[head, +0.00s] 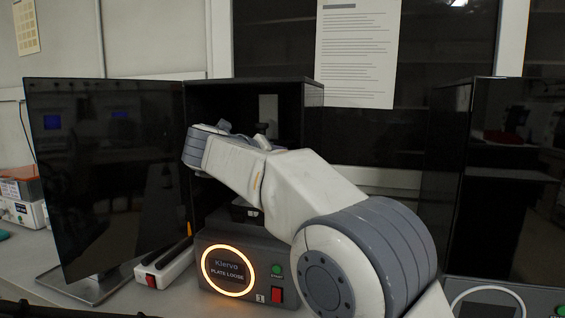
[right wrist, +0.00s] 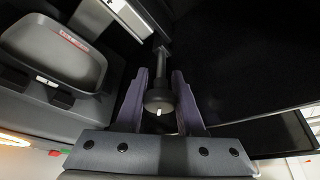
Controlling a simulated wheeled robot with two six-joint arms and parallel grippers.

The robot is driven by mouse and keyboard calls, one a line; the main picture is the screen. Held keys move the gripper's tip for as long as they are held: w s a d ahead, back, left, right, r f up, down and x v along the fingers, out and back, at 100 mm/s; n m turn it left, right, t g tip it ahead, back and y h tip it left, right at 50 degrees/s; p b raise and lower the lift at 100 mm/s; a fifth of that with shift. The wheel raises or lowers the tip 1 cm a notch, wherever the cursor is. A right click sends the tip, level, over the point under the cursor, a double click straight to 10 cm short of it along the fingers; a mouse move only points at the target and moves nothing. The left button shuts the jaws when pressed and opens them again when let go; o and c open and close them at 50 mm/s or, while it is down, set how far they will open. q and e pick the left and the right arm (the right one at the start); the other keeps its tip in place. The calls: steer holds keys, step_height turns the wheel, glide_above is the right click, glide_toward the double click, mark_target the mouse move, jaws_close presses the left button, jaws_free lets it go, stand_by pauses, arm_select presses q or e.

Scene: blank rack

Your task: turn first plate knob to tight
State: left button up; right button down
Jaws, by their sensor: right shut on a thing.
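The first unit (head: 262,262), marked 1, has a round display (head: 228,270) reading "PLATE LOOSE" inside a lit orange ring. My right arm reaches from the lower right into the open black chamber above it. In the right wrist view the plate knob (right wrist: 159,96) is a dark round knob with a small white mark, on the end of a dark shaft. My right gripper (right wrist: 159,80) is shut on this knob, one finger on each side. In the head view its fingers are hidden by the arm. My left gripper is not in view.
The unit's dark glass door (head: 105,180) stands open at the left. A second similar unit (head: 505,295) stands at the right. A grey tray (right wrist: 55,88) is beside the knob in the wrist view.

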steer(key=shift+w+a+f+m+y+b, duration=0.1)
steer(key=shift+a+f+m+y+b, duration=0.1)
steer(key=shift+m+y+b, duration=0.9)
steer(key=shift+a+f+m+y+b, duration=0.1)
steer(key=shift+f+m+y+b, duration=0.15)
steer(key=shift+m+y, duration=0.95)
steer(key=shift+r+m+h, duration=0.1)
steer(key=shift+m+h, duration=0.3)
steer(key=shift+m, duration=0.1)
steer(key=c, duration=0.6)
jaws_free()
steer(key=shift+o, duration=0.2)
steer(key=shift+r+t, duration=0.15)
steer(key=shift+t, duration=0.15)
steer(key=shift+s+a+r, duration=0.15)
steer(key=shift+s, duration=0.1)
steer(key=v, duration=0.9)
steer(key=shift+s, duration=0.35)
